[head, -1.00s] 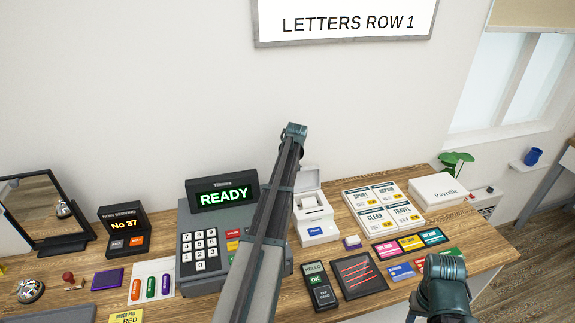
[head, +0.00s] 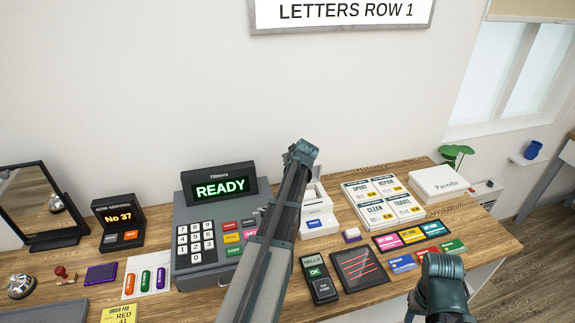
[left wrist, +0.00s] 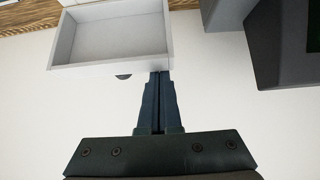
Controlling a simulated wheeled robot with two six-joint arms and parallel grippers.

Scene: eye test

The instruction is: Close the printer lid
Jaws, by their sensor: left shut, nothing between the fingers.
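The white printer (head: 318,225) stands on the counter right of the cash register, with a blue label on its front. Its lid (head: 315,190) stands raised at the back, partly hidden by my left arm. In the left wrist view the hollow white lid (left wrist: 112,38) fills the upper left. My left gripper (left wrist: 160,74) is shut and empty, its fingertips at the lid's lower right edge; I cannot tell whether they touch.
The grey cash register (head: 212,232) with a READY display stands close left of the printer.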

